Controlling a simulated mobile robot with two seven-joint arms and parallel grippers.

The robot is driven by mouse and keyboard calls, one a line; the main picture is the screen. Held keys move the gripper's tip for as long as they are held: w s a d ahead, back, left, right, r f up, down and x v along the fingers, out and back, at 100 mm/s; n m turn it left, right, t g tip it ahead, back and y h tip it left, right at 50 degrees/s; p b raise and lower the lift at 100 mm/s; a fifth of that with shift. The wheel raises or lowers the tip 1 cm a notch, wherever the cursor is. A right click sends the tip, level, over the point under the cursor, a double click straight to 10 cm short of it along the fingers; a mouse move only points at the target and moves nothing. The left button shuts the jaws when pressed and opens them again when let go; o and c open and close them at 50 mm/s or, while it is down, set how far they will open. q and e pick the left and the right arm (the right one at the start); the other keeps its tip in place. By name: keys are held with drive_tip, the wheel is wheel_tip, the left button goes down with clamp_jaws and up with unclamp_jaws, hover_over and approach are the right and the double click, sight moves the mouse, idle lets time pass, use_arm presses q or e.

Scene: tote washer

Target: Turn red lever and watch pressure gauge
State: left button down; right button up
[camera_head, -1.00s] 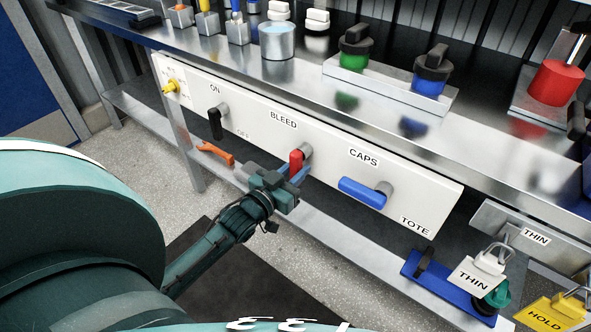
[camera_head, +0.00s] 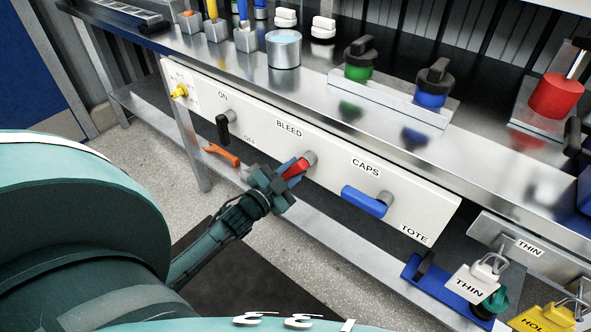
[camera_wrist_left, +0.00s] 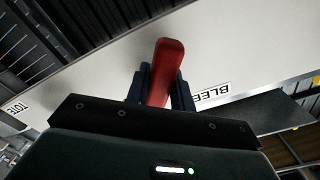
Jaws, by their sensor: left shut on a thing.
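The red lever (camera_head: 299,167) is on the white panel (camera_head: 330,178) below the BLEED label (camera_head: 289,128). It slants down and to the left from its grey pivot. My left gripper (camera_head: 287,172) is shut on the red lever, with a finger on each side of it. In the left wrist view the red lever (camera_wrist_left: 167,58) stands up between the two dark fingers. My right gripper is not in view. I see no pressure gauge in either view.
A black lever (camera_head: 223,128) and a blue lever (camera_head: 364,202) flank the red one on the panel. A yellow knob (camera_head: 180,91) is at its left end. An orange handle (camera_head: 222,155) lies on the lower shelf. The steel bench top (camera_head: 315,85) overhangs the panel.

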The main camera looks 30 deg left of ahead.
use_arm(q)
drive_tip(key=m, duration=0.2)
drive_tip(key=r+m+p, duration=0.1)
drive_tip(key=m, duration=0.1)
drive_tip(key=a+m, duration=0.1)
drive_tip(key=shift+a+r+m, duration=0.1)
drive_tip(key=shift+r+m, duration=0.2)
drive_tip(key=shift+m, duration=0.1)
drive_tip(key=shift+a+r+m+p, duration=0.15)
drive_tip(key=shift+r+m, duration=0.25)
drive_tip(key=shift+m, duration=0.8)
drive_tip(key=shift+r+m+p, duration=0.25)
drive_tip(key=shift+r+m, duration=0.1)
drive_tip(key=shift+m, duration=0.85)
drive_tip(key=c, duration=1.2)
unclamp_jaws()
drive_tip(key=s+a, duration=0.1)
drive_tip(key=s, duration=1.2)
